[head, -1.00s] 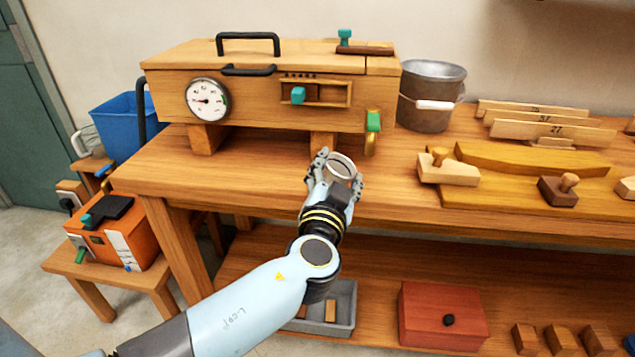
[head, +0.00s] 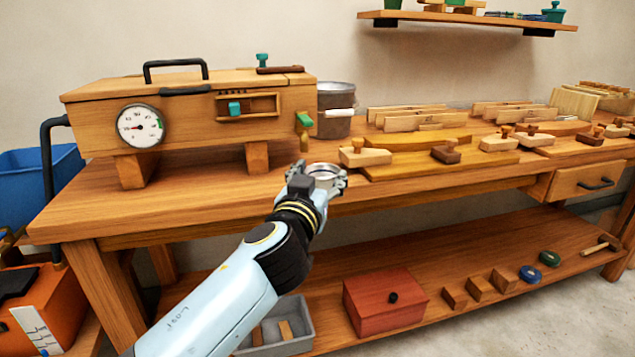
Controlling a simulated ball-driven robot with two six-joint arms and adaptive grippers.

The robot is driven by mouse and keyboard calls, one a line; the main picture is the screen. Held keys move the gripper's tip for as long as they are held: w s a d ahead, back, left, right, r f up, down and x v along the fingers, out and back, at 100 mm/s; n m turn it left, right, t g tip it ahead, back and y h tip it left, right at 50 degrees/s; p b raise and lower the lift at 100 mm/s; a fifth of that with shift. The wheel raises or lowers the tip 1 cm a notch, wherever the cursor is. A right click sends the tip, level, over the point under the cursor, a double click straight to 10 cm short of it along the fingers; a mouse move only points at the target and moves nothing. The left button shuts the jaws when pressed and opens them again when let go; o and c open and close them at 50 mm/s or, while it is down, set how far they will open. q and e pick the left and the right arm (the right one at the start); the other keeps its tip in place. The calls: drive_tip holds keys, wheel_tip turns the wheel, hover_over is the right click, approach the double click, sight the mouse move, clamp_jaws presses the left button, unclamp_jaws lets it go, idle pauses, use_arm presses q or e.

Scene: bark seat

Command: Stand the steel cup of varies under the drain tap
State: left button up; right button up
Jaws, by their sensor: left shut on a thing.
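My left gripper (head: 317,184) is shut on the steel cup (head: 323,171), a short round metal cup seen from above with its open rim up. The fingers hide most of its side. The drain tap (head: 304,143) is a small brass spout with a green handle (head: 304,121) at the right end of the wooden steam box (head: 190,108). In the picture the cup is just below and a little right of the spout, at the bench's front part. I cannot tell whether the cup touches the bench. My right gripper is not in view.
A metal bucket (head: 335,122) stands behind the tap. Wooden forms (head: 440,150) and small handled blocks lie on the bench (head: 200,190) to the right. A red box (head: 384,302) and a grey tray (head: 270,330) are on the lower shelf. The bench left of the cup is clear.

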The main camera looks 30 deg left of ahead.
use_arm(q)
drive_tip(key=w+a+f+b, duration=0.1)
drive_tip(key=w+a, duration=0.1)
drive_tip(key=w+a+f+b, duration=0.1)
drive_tip(key=w+a, duration=0.1)
drive_tip(key=a, duration=0.1)
drive_tip(key=w+a+f+b, duration=0.2)
drive_tip(key=w+a, duration=0.1)
drive_tip(key=shift+w+a, duration=0.1)
drive_tip(key=shift+a, duration=0.15)
drive_tip(key=shift+w+a+r+b, duration=0.1)
drive_tip(key=shift+w+a+b, duration=0.35)
drive_tip(key=shift+w+a, duration=0.6)
drive_tip(key=shift+s+f+b, duration=0.15)
drive_tip(key=shift+f+b, duration=0.1)
drive_tip(key=shift+b, duration=0.1)
drive_tip(key=o, duration=1.6)
drive_tip(key=shift+c, duration=0.2)
drive_tip(key=shift+s, duration=0.1)
